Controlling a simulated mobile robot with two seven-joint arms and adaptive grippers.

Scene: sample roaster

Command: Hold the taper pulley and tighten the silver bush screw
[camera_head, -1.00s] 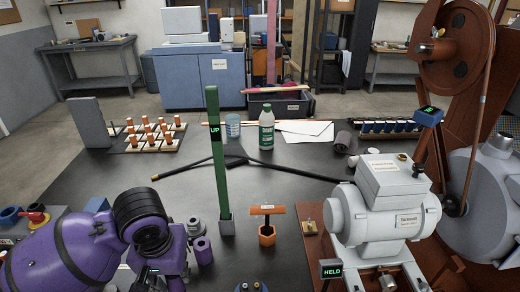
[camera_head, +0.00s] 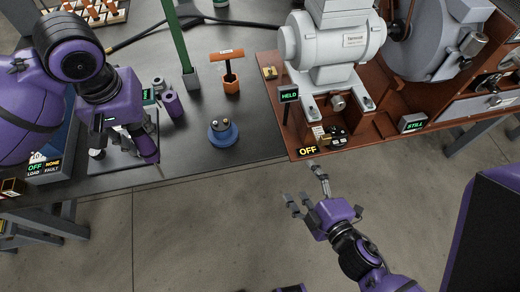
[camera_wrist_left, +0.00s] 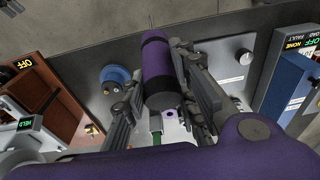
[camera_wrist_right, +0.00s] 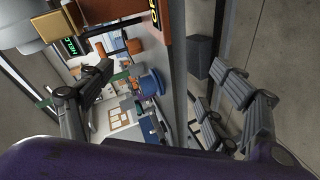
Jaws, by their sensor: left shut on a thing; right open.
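A round blue pulley (camera_head: 222,132) lies flat on the dark table, with a silver and dark bush in its middle; screw detail is too small to tell. It also shows in the left wrist view (camera_wrist_left: 115,76) and the right wrist view (camera_wrist_right: 152,84). My left gripper (camera_head: 135,143) is low over the table, left of the pulley and apart from it. It is shut on a purple cylinder with dark bands (camera_wrist_left: 157,58). My right gripper (camera_head: 305,197) is open and empty, in front of the table's edge, below and right of the pulley. An orange T-handled tool (camera_head: 227,56) stands in an orange holder.
A grey motor (camera_head: 335,45) stands on a brown base right of the pulley, with a HELD sign (camera_head: 289,94) and an OFF sign (camera_head: 307,150). A green post (camera_head: 174,40) and a short purple cylinder (camera_head: 172,104) stand left of the pulley. Table around the pulley is clear.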

